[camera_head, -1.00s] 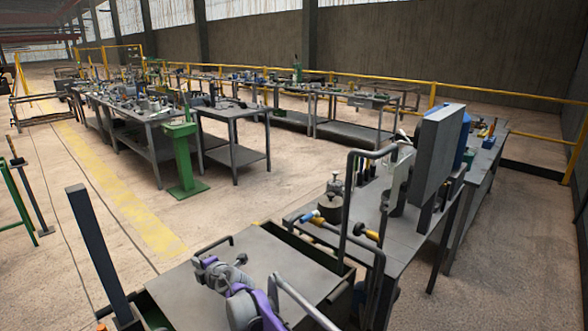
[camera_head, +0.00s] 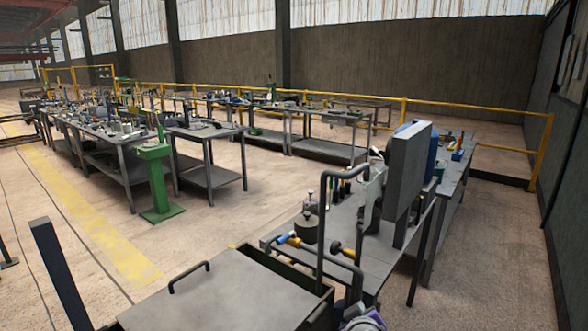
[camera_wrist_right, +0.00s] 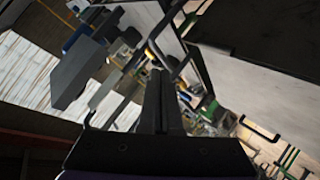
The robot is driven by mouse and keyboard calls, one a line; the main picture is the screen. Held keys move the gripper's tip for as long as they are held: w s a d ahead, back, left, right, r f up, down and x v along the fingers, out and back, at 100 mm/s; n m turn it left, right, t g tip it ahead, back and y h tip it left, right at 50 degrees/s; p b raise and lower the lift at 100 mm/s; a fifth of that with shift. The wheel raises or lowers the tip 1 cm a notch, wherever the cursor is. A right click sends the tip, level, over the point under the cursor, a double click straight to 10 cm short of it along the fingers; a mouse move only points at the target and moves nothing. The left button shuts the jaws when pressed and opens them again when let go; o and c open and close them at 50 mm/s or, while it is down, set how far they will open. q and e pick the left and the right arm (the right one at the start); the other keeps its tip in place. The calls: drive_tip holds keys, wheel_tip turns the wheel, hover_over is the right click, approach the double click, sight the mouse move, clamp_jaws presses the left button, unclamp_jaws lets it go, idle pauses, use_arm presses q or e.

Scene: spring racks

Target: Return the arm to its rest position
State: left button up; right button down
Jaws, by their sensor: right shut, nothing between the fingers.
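That view is strongly tilted, with benches and tools behind the fingers. My left gripper is in neither view now.
A workbench (camera_head: 345,240) with tools, a bent pipe frame (camera_head: 321,215) and an upright grey panel (camera_head: 408,170) stands close on the right. A green stand (camera_head: 157,180) and cluttered tables are farther back. Open floor (camera_head: 215,225) lies between.

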drive_tip(key=s+d+f+m+g, duration=0.1)
drive_tip(key=s+f+m+g, duration=0.1)
drive_tip(key=s+f, duration=0.3)
drive_tip(key=s+d+f+m+g+y, duration=0.1)
drive_tip(key=s+f, duration=0.4)
drive_tip(key=s, duration=0.7)
drive_tip(key=s+d+f+m+g+y, duration=0.1)
drive_tip(key=s+f+m+g, duration=0.1)
drive_tip(key=s+f, duration=0.3)
drive_tip(key=s+g, duration=0.1)
drive_tip(key=s, duration=0.2)
drive_tip(key=shift+s+d+m+g, duration=0.15)
drive_tip(key=shift+s+m+g, duration=0.15)
drive_tip(key=shift+s+g, duration=0.1)
